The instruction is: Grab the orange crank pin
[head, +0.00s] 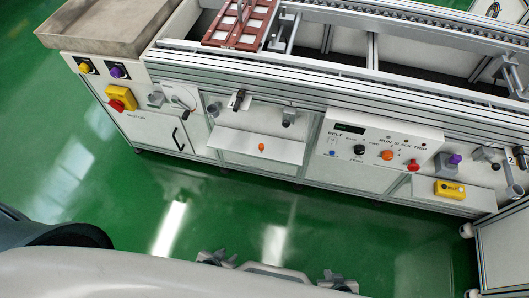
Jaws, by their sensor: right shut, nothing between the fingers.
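A small orange pin (262,147) stands out from the white ledge (235,143) on the front of the conveyor; no crank arm can be made out beside it. A round orange knob (387,155) sits on the control panel (372,140) further right. My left gripper (215,258) is low at the bottom, small and partly hidden by my body; its jaw opening is unclear. My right gripper (338,282) is low at the bottom right of centre, shut and empty. Both grippers are well apart from the conveyor front and the pin.
The control panel also carries black, blue and red knobs. A yellow box with a red button (121,98) and a white dial (181,96) are at left. A yellow box (450,190) is at right. A red-brown tray (222,39) sits on top. Green floor (150,190) lies clear between.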

